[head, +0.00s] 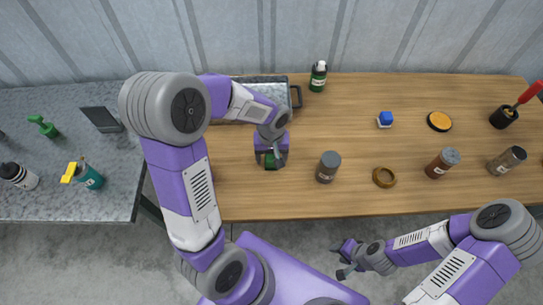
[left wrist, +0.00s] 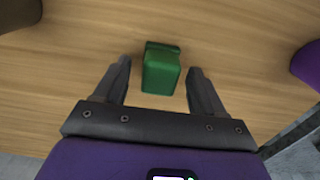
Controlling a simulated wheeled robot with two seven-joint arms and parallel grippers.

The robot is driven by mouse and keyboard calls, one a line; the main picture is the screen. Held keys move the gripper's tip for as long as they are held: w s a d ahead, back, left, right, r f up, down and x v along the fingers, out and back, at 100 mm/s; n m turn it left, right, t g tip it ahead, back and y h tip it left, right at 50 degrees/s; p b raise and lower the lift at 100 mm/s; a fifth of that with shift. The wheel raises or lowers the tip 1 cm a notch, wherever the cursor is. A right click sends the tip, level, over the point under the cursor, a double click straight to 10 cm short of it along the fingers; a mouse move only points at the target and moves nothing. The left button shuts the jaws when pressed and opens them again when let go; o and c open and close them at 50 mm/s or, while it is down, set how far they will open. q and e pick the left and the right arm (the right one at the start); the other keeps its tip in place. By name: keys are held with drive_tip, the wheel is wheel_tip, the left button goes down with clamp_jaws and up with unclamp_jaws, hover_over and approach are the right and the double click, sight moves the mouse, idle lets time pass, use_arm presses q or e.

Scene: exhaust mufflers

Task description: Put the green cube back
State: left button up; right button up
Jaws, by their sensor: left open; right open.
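The green cube (left wrist: 161,73) stands on the wooden table (left wrist: 75,55) in the left wrist view, between the tips of my open left gripper (left wrist: 160,76), with a gap on both sides. In the head view the green cube (head: 271,161) is partly hidden under my left gripper (head: 272,158). My right gripper (head: 343,260) is open and empty, over the floor in front of the table's front edge.
A dark grey jar (head: 328,167) stands to the right of the cube, with a brown ring (head: 384,177) beyond it. A metal tray (head: 262,90) lies behind.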

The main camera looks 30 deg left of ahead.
sight(271, 157)
use_arm(q)
wheel_tip(271, 157, up, 11)
drive_tip(key=p, duration=0.2)
drive_tip(key=shift+r+p, duration=0.2)
drive_tip(key=shift+p, duration=0.1)
